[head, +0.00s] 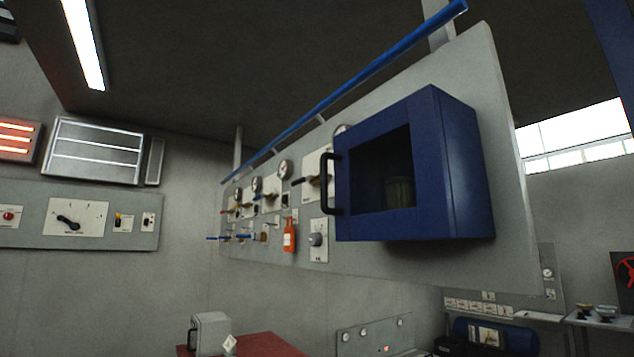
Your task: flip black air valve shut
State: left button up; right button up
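A black lever handle (298,181) sticks out to the left from a pale plate on the large grey panel (510,190), just left of the blue box. Another black handle (68,222) lies slanted on a white plate on the left wall panel. The labels are too small to read, so I cannot tell which one is the air valve, or whether it is open or shut. Neither of my grippers is in view.
A blue box (462,170) with a dark window and black handle juts from the large panel. Round gauges (285,169), blue-handled levers (246,237) and an orange tag (289,235) sit left of it. A red-topped table (262,345) stands below.

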aim_at(302, 180)
jog(key=i+j+z, duration=0.15)
jog(key=z, duration=0.35)
jog(key=i+j+z, duration=0.1)
jog(key=j+z, duration=0.2)
jog(key=z, duration=0.2)
jog(key=j+z, duration=0.25)
jog(key=z, duration=0.25)
jog(key=j+z, duration=0.35)
jog(key=j, duration=1.7)
